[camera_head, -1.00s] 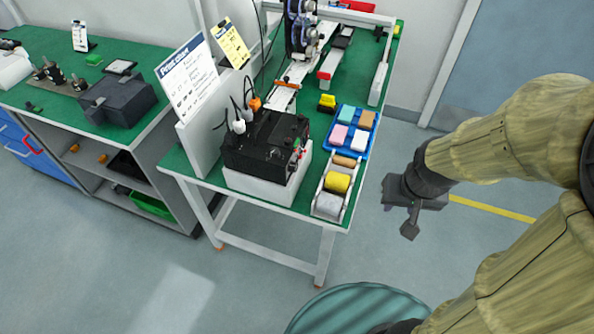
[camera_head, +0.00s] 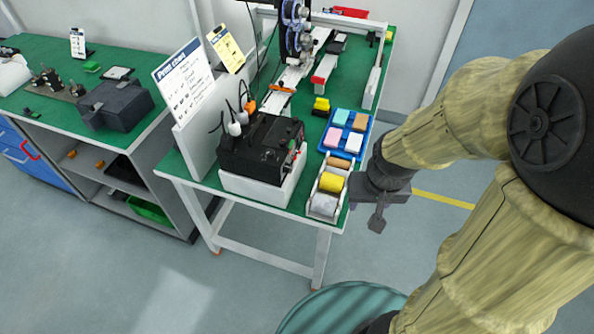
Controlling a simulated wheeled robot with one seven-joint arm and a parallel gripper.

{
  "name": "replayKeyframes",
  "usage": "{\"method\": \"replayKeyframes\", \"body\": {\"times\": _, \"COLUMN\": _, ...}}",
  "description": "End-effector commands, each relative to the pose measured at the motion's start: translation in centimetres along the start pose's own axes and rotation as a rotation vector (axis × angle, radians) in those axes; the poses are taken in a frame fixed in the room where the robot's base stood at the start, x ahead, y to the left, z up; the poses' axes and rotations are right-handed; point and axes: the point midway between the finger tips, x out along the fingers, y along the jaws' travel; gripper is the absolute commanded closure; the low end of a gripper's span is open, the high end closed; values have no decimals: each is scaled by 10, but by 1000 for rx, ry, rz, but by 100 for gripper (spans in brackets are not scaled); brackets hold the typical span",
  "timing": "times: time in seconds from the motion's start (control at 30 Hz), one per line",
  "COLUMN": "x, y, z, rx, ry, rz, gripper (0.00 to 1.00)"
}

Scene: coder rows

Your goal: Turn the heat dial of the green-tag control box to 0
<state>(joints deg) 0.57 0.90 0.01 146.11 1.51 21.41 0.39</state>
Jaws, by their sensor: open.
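A black control box (camera_head: 262,149) sits on a white block near the front edge of the green-topped table. A small green mark and a red part show at its right side; the dial and its setting are too small to read. My gripper (camera_head: 377,219) hangs to the right of the table's front corner, beside the tape rolls and apart from the box. Its fingers point down and nothing shows between them.
Left is another green bench (camera_head: 45,140).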

Motion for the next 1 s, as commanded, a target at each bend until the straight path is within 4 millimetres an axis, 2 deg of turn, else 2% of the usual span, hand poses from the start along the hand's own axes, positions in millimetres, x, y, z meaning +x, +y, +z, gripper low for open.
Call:
{"method": "replayKeyframes", "body": {"times": 0.13, "x": 29, "y": 3, "z": 11, "rx": 189, "ry": -148, "rz": -35, "gripper": 52}}
{"method": "replayKeyframes", "body": {"times": 0.23, "x": 54, "y": 0, "z": 22, "rx": 404, "ry": -314, "rz": -93, "gripper": 52}}
{"method": "replayKeyframes", "body": {"times": 0.33, "x": 77, "y": -10, "z": 26, "rx": 647, "ry": -502, "rz": -182, "gripper": 52}}
{"method": "replayKeyframes", "body": {"times": 0.43, "x": 95, "y": -22, "z": 20, "rx": 881, "ry": -682, "rz": -297, "gripper": 52}}
{"method": "replayKeyframes", "body": {"times": 0.57, "x": 115, "y": -33, "z": -5, "rx": 1163, "ry": -900, "rz": -487, "gripper": 52}}
{"method": "replayKeyframes", "body": {"times": 0.67, "x": 130, "y": -32, "z": -34, "rx": 1357, "ry": -1053, "rz": -668, "gripper": 52}}
{"method": "replayKeyframes", "body": {"times": 0.83, "x": 150, "y": -7, "z": -85, "rx": 1593, "ry": -1242, "rz": -999, "gripper": 52}}
{"method": "replayKeyframes", "body": {"times": 0.9, "x": 154, "y": 5, "z": -99, "rx": 1642, "ry": -1283, "rz": -1102, "gripper": 52}}
{"method": "replayKeyframes", "body": {"times": 1.0, "x": 156, "y": 15, "z": -109, "rx": 1675, "ry": -1312, "rz": -1183, "gripper": 52}}
